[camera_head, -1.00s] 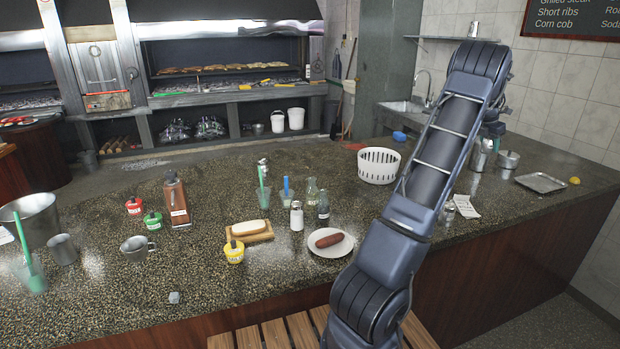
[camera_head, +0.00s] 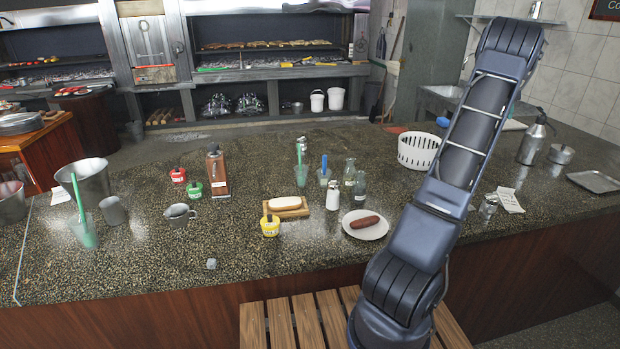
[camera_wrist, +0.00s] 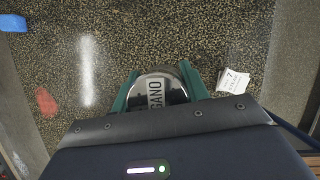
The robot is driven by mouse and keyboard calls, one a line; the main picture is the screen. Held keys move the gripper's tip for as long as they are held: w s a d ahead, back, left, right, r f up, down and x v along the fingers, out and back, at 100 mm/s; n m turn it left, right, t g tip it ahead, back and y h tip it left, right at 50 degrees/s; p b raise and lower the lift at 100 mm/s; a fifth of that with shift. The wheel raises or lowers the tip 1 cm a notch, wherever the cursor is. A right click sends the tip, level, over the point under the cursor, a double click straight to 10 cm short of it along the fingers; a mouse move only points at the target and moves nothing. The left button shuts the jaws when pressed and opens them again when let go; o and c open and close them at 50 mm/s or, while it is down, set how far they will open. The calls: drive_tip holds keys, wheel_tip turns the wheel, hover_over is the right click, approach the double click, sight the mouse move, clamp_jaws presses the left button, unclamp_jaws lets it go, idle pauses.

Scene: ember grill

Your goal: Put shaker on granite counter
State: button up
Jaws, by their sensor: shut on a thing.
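The shaker (camera_wrist: 160,88) shows in the wrist view, with a glossy rounded body and a white label reading "GANO". My gripper (camera_wrist: 158,80) is shut on it, with a green finger on each side. The speckled granite counter (camera_wrist: 135,35) lies beyond it in that view; I cannot tell whether the shaker touches it. In the head view the granite counter (camera_head: 330,255) spans the middle. My arm crosses its right part there, and neither the gripper nor the held shaker can be made out.
A paper slip (camera_head: 509,200) lies to the right of my arm. The front middle is largely clear.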

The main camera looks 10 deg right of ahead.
drive_tip(key=w+a+n+t, duration=0.1)
drive_tip(key=w+a+n, duration=0.2)
drive_tip(key=w+a, duration=1.5)
drive_tip(key=w+a+n+t, duration=0.1)
drive_tip(key=w+a+n, duration=0.1)
drive_tip(key=w+a, duration=1.65)
drive_tip(key=a+n+y, duration=0.2)
drive_tip(key=a+n, duration=0.3)
drive_tip(key=a, duration=5)
drive_tip(key=s+a+n+t+y, duration=0.1)
drive_tip(key=s+a, duration=0.6)
drive_tip(key=a, duration=0.7)
drive_tip(key=s+a+n, duration=0.2)
drive_tip(key=s+a, duration=0.4)
drive_tip(key=a, duration=0.8)
drive_tip(key=s+a+n+t+y, duration=0.1)
drive_tip(key=s+a, duration=0.6)
drive_tip(key=a, duration=0.7)
drive_tip(key=s+a+n, duration=0.1)
drive_tip(key=s+a, duration=0.8)
drive_tip(key=s, duration=0.4)
drive_tip(key=s+a+n+y, duration=0.1)
drive_tip(key=s+a+n, duration=0.1)
drive_tip(key=s+a, duration=0.85)
drive_tip(key=s+a+n, duration=0.1)
drive_tip(key=s+a, duration=0.7)
drive_tip(key=s, duration=0.6)
drive_tip(key=shift+a+f, duration=0.15)
drive_tip(key=shift+f, duration=12.4)
